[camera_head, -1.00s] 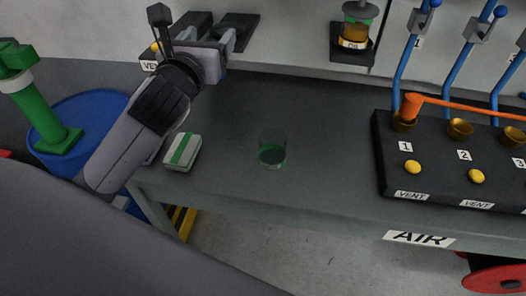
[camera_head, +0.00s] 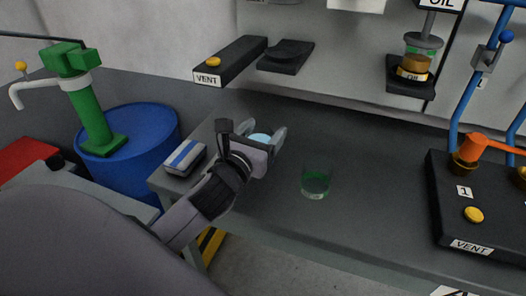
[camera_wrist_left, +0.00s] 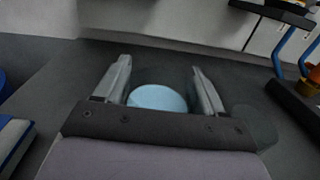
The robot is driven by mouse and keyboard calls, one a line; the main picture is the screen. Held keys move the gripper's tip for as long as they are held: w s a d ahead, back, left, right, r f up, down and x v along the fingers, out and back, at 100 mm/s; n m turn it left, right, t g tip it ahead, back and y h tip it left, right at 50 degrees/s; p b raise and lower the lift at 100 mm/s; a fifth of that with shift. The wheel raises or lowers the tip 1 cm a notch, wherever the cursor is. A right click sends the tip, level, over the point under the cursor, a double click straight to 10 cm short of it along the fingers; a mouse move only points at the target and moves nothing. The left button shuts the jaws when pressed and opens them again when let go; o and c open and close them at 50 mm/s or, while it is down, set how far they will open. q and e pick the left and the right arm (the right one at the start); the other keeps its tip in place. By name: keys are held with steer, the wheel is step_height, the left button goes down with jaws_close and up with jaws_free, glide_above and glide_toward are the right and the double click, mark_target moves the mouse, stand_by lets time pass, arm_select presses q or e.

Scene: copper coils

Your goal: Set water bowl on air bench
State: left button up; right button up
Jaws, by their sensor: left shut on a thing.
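My left gripper (camera_head: 263,131) is shut on the water bowl (camera_head: 260,139), a small clear round vessel with pale blue water. In the left wrist view the pale blue water (camera_wrist_left: 158,98) shows level between the two fingers. The bowl is over the left part of the dark grey air bench (camera_head: 350,215), near its surface. I cannot tell whether it touches the bench. My right gripper is not in view.
A green-tinted glass (camera_head: 316,183) stands right of the gripper. A blue-striped block (camera_head: 184,158) lies at the bench's left end. Black VENT shelves (camera_head: 232,62) are at the back wall; a black vent block (camera_head: 474,237) is at right. A blue drum (camera_head: 150,165) stands left.

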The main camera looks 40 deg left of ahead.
arm_select(q)
step_height(320, 180, down, 3)
steer(key=shift+f+b, duration=0.1)
steer(key=shift+b, duration=0.45)
steer(key=shift+f, duration=0.35)
steer(key=shift+f, duration=0.2)
steer(key=o, duration=1.2)
